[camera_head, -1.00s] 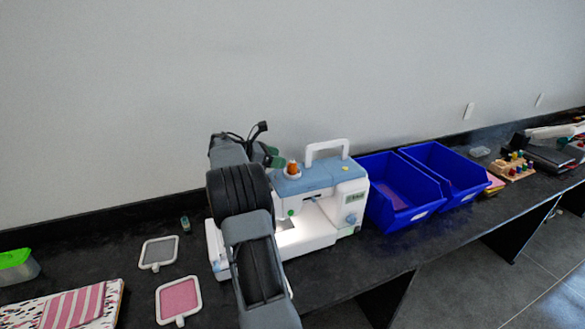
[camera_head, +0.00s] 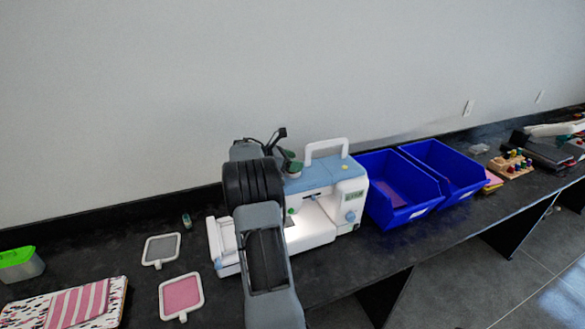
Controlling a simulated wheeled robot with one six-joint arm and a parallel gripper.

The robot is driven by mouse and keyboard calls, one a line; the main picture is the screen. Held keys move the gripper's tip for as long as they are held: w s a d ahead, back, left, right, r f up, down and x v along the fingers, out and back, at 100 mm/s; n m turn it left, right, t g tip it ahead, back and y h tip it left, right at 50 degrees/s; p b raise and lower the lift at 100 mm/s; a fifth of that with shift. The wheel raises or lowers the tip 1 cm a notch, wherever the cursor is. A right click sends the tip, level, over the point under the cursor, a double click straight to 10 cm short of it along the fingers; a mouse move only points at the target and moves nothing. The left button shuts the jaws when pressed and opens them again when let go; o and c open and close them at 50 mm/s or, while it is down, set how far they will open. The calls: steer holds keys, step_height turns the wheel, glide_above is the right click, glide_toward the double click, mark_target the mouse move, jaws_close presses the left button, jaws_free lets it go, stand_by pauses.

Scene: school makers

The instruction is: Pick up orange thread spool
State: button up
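The white and blue sewing machine (camera_head: 322,180) stands on the black counter. The orange thread spool does not show now; the top left of the machine, where it stood earlier, is partly covered by my arm. My gripper (camera_head: 286,159) is at that spot, mostly hidden behind my own wrist, with a small green part showing. I cannot see its fingertips, nor whether the spool is between them.
Two blue bins (camera_head: 400,212) stand right of the machine. Left of it lie a grey-screened frame (camera_head: 161,248), a pink-screened frame (camera_head: 181,294) and a small bottle (camera_head: 186,220). Folded striped cloth (camera_head: 78,303) and a green-lidded box (camera_head: 20,262) are at the far left.

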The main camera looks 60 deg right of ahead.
steer(key=c, duration=1)
steer(key=shift+o, duration=0.2)
steer(key=shift+r, duration=0.1)
